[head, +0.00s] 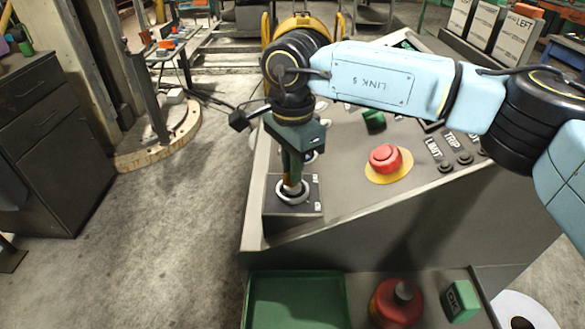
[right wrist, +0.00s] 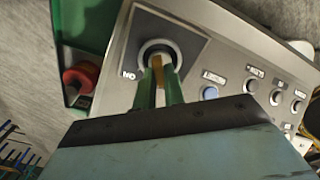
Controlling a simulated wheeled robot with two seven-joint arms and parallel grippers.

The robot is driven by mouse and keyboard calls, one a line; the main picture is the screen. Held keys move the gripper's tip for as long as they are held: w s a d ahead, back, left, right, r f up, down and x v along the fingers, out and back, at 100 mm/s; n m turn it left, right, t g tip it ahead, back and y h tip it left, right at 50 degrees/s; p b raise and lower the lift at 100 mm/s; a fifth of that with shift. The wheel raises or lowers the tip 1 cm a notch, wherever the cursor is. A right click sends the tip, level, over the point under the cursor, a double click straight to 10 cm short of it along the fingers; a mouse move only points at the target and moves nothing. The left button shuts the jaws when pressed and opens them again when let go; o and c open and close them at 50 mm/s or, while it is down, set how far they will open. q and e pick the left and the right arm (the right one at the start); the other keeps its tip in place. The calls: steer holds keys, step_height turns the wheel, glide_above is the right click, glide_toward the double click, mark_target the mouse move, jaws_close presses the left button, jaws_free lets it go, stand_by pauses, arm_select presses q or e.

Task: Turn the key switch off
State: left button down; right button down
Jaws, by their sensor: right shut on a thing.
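The key switch (head: 292,196) is a round metal ring on a dark square plate at the near left corner of the sloped console. It also shows in the right wrist view (right wrist: 150,45), with a small white "ON" mark beside the ring. My right gripper (head: 292,181) reaches down onto it from above. In the right wrist view its two green fingers (right wrist: 160,88) are shut on a brass-coloured key (right wrist: 157,70) that stands in the ring. The fingers hide part of the key, and I cannot tell its exact angle. My left gripper is not in view.
A red mushroom button (head: 385,158) on a yellow base sits to the right on the console, near small dark buttons (head: 465,158). Below stand a green tray (head: 297,274) and a red round object (head: 396,304) with a dark knob. Open concrete floor lies left.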

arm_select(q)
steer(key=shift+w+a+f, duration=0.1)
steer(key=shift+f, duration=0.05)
arm_select(e)
steer(key=shift+n, duration=0.5)
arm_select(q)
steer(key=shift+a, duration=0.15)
arm_select(e)
steer(key=shift+r, duration=0.1)
steer(key=c, duration=1.5)
jaws_free()
